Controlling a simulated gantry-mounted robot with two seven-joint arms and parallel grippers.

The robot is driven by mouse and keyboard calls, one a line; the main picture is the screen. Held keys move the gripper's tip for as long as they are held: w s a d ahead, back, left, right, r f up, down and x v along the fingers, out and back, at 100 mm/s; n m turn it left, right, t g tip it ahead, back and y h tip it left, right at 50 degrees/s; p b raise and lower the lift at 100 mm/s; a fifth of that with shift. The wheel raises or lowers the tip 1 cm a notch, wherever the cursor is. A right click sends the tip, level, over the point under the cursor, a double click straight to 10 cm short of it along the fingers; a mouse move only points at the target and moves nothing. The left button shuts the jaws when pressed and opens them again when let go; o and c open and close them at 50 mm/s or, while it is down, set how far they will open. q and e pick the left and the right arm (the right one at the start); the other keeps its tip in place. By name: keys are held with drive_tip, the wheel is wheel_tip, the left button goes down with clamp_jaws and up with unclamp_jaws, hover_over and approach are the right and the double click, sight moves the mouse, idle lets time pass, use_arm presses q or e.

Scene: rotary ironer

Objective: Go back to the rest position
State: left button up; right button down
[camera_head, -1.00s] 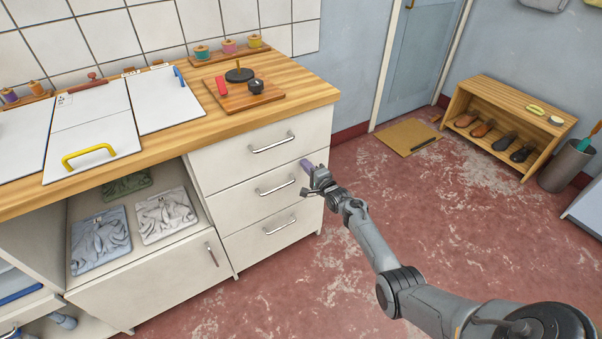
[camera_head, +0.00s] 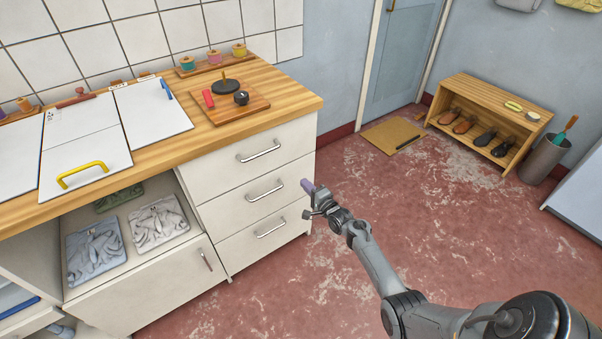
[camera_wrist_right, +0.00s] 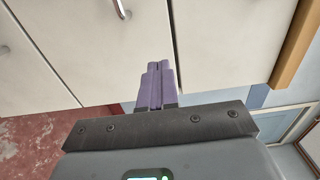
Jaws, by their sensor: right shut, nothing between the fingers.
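My right gripper (camera_head: 307,187) has purple fingertips and is in front of the cabinet's drawer fronts, near their right edge, in the head view. In the right wrist view my right gripper (camera_wrist_right: 158,68) is shut, its purple fingers together with nothing between them. The white drawer fronts (camera_wrist_right: 225,40) lie beyond the fingertips there. I see no contact with a drawer or handle. My right arm reaches in from the lower right. My left gripper is not in view.
The drawer unit (camera_head: 255,180) has bar handles and closed drawers under a wooden worktop (camera_head: 295,100). An open compartment left of it holds folded cloths (camera_head: 158,222). A shoe bench (camera_head: 480,92) and a bin (camera_head: 543,160) stand at the back right. The red floor (camera_head: 430,220) between is clear.

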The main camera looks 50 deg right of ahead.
drive_tip(key=s+a+f+n+g+y+p, duration=0.1)
drive_tip(key=s+a+f, duration=0.15)
drive_tip(key=s, duration=0.25)
drive_tip(key=s+a+f, duration=0.2)
drive_tip(key=s+f, duration=0.1)
drive_tip(key=s, duration=0.3)
drive_tip(key=s+a+r+n+g+y, duration=0.2)
drive_tip(key=s+a+n, duration=0.2)
drive_tip(key=a, duration=0.5)
drive_tip(key=s+a+r+n+g+y, duration=0.1)
drive_tip(key=s+a+n+g, duration=0.3)
drive_tip(key=a, duration=0.6)
drive_tip(key=s+a+r+n+g+y, duration=0.1)
drive_tip(key=s+a+r+n+y, duration=0.15)
drive_tip(key=a+n, duration=0.45)
drive_tip(key=s+a+r+n+g+h+p, duration=0.1)
drive_tip(key=s+a+r+n+g, duration=0.15)
drive_tip(key=s+n, duration=0.2)
drive_tip(key=s+a+r+n+g+h, duration=0.1)
drive_tip(key=s+a+r+n+g, duration=0.15)
drive_tip(key=s, duration=0.35)
wheel_tip(320, 180, up, 34)
drive_tip(key=p, duration=3.3)
drive_tip(key=shift+d+r+g+p, duration=0.2)
drive_tip(key=shift+r+g+p, duration=0.05)
drive_tip(key=shift+g+p, duration=0.15)
